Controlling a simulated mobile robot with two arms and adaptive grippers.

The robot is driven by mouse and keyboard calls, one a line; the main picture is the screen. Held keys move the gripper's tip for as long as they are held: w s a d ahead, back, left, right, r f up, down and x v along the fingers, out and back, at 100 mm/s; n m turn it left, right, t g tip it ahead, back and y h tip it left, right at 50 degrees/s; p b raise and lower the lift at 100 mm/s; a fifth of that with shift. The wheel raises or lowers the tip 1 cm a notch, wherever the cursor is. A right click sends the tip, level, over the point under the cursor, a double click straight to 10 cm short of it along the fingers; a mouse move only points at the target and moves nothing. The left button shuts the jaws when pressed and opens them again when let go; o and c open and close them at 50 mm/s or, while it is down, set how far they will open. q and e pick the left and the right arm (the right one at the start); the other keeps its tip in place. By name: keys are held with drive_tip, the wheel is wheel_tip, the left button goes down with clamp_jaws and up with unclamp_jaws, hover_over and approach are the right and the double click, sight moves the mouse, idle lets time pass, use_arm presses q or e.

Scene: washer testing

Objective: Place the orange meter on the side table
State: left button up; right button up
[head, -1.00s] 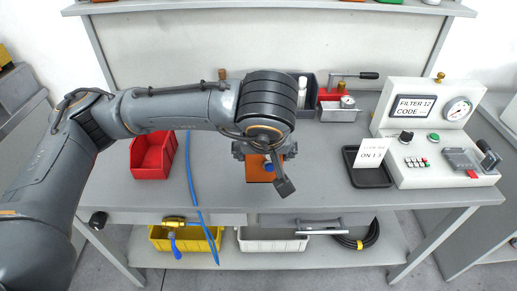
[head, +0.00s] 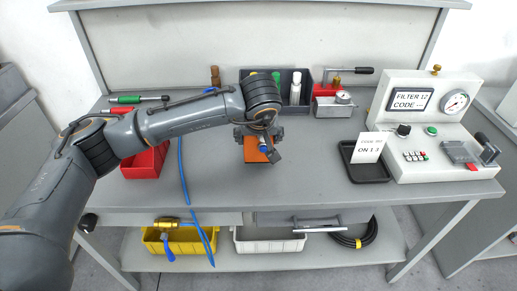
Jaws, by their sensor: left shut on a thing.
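The orange meter (head: 254,153) shows below my left gripper (head: 258,138), which is shut on it over the middle of the grey workbench. The wrist hides the upper part of the meter. I cannot tell whether the meter touches the bench top. A grey side table (head: 25,130) stands at the left edge of the head view, partly behind my left arm. Another grey surface (head: 492,125) shows at the right edge. My right gripper is not in view.
The workbench (head: 310,185) holds a red bin (head: 145,163), a dark bin with bottles (head: 303,92), a black tray with a card (head: 365,174) and a white tester (head: 440,150). A blue hose (head: 184,185) hangs over the front edge. Yellow (head: 180,240) and white bins (head: 270,241) sit below.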

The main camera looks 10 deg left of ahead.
sight(259, 144)
use_arm(q)
drive_tip(key=shift+w+f+b, duration=0.15)
drive_tip(key=shift+f+b, duration=0.2)
drive_tip(key=shift+f, duration=1.2)
drive_tip(key=shift+f, duration=0.15)
drive_tip(key=o, duration=1.8)
drive_tip(key=shift+r, duration=0.2)
drive_tip(key=b+v, duration=0.1)
drive_tip(key=v, duration=1.1)
